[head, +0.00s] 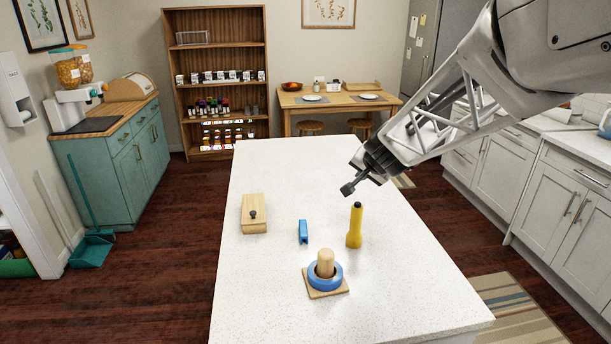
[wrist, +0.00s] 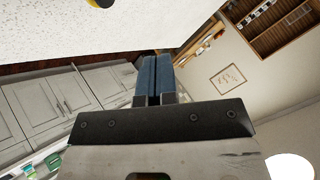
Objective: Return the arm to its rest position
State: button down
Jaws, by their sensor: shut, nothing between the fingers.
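My gripper (head: 348,188) is raised above the right side of the white island counter (head: 290,170) in the head view. It is shut with nothing between its fingers. In the wrist view the two blue-grey fingers (wrist: 153,80) lie side by side, pointing away from the camera. My arm reaches in from the upper right. A yellow bottle-like object (head: 355,226) stands on the counter below and apart from my gripper. A small blue object (head: 303,231) is to its left.
A wooden box with a dark knob (head: 254,214) sits at the counter's left. A blue ring (head: 325,277) lies around a wooden peg on a square base (head: 312,285) near the front. White cabinets (head: 500,170) stand to the right. The counter's far part is clear.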

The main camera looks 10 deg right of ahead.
dwell(0.3)
jog(key=s+a+r+n+g+y, duration=0.1)
jog(key=s+a+n+g, duration=0.35)
jog(key=s, duration=1.35)
jog(key=s+a+f+n+g+h, duration=0.1)
jog(key=s, duration=0.8)
jog(key=s+a+f+n+g+h, duration=0.1)
jog(key=s+n, duration=0.1)
jog(key=s, duration=0.7)
jog(key=shift+s+a+f, duration=0.15)
jog(key=shift+s+a, duration=0.15)
jog(key=shift+a, duration=0.05)
